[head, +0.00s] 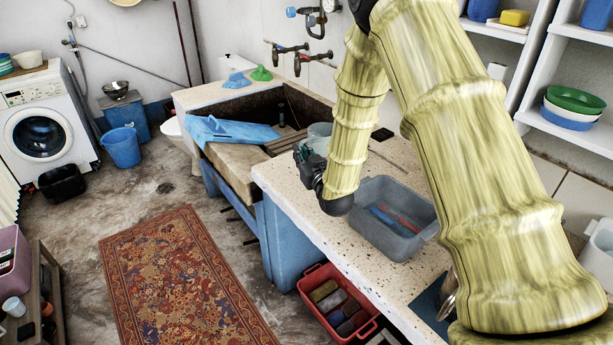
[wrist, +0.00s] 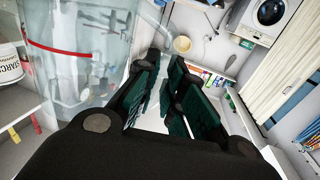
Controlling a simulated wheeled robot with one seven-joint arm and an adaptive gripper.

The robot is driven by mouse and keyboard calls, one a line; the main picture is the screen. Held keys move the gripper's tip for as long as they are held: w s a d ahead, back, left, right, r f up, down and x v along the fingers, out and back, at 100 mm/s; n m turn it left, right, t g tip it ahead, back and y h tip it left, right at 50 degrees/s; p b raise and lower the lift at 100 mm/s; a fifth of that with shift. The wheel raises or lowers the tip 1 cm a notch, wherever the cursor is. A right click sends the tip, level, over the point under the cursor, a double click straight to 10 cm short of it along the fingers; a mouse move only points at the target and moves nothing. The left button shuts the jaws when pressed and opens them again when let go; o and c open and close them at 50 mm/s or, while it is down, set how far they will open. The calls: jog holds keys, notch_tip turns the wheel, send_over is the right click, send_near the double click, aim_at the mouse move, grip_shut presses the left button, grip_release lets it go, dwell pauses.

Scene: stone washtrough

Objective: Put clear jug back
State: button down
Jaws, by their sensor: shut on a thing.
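The clear jug (wrist: 85,50) is see-through with a red band, and fills the upper left of the wrist view. In the head view the jug (head: 320,131) shows small and partly hidden behind my arm, by the sink end of the speckled counter (head: 285,178). My gripper (wrist: 162,98) has dark green finger pads closed on the jug's side, probably at its handle; the exact grip spot is hard to see. In the head view my gripper (head: 303,155) is beside the jug. I cannot tell whether the jug touches the counter.
A grey basin (head: 370,235) with blue and red items stands on the counter below my arm. The stone trough (head: 245,165) holds a blue washboard-like piece (head: 235,131). Shelves (head: 545,80) with bowls stand right. A red crate (head: 338,300) sits under the counter.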

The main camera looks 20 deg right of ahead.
jog(key=shift+f+p, duration=0.55)
jog(key=shift+f, duration=3.05)
jog(key=shift+f, duration=0.1)
jog(key=c, duration=1.5)
grip_release()
jog(key=shift+r, duration=0.2)
jog(key=s, duration=0.4)
jog(key=s+d+b, duration=0.1)
jog(key=s, duration=0.3)
jog(key=s+b, duration=0.1)
jog(key=s, duration=0.3)
jog(key=shift+d, duration=0.3)
